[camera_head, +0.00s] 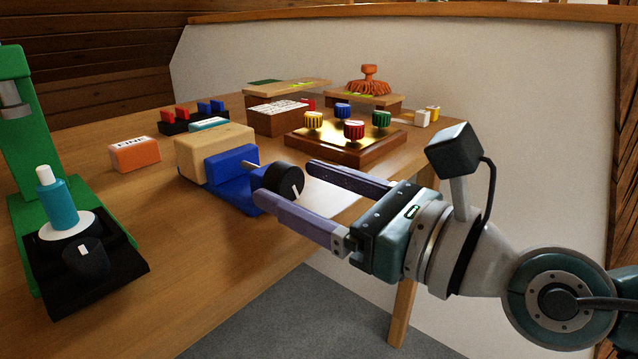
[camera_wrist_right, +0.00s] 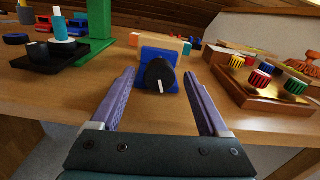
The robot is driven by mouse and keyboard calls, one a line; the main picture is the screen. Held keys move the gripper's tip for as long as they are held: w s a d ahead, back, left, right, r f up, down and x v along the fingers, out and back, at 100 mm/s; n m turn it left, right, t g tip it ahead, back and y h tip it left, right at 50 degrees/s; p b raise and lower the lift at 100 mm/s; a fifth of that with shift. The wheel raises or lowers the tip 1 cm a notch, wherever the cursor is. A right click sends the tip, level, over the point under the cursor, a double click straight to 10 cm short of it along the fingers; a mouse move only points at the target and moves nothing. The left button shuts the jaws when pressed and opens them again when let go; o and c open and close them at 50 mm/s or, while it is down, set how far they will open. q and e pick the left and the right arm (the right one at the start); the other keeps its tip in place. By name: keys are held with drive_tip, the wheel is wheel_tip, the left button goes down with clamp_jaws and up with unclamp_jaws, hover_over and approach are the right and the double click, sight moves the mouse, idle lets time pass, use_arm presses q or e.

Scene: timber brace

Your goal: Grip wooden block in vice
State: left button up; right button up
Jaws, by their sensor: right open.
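The blue vice (camera_head: 232,178) stands near the front edge of the wooden table, with a black round knob (camera_head: 285,181) facing my right gripper. The pale wooden block (camera_head: 213,147) sits at the vice, behind its blue front jaw; I cannot tell whether it is clamped. In the right wrist view the knob (camera_wrist_right: 160,75) is in front of the blue vice (camera_wrist_right: 172,53), and part of the block (camera_wrist_right: 165,42) shows behind. My right gripper (camera_head: 283,178) is open, its two purple fingers on either side of the knob, with no clear contact. My left gripper is out of view.
A green machine (camera_head: 30,150) with a black base stands at the left. An orange block (camera_head: 134,154) lies left of the vice. A wooden board with coloured knobs (camera_head: 350,148) stands close behind the right gripper.

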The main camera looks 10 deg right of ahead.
drive_tip(key=s+d+m+b, duration=0.3)
drive_tip(key=s+d+m, duration=0.2)
drive_tip(key=s+m, duration=0.1)
drive_tip(key=shift+s+d+f, duration=0.15)
drive_tip(key=shift+s+f, duration=0.05)
drive_tip(key=shift+s, duration=0.5)
idle(0.4)
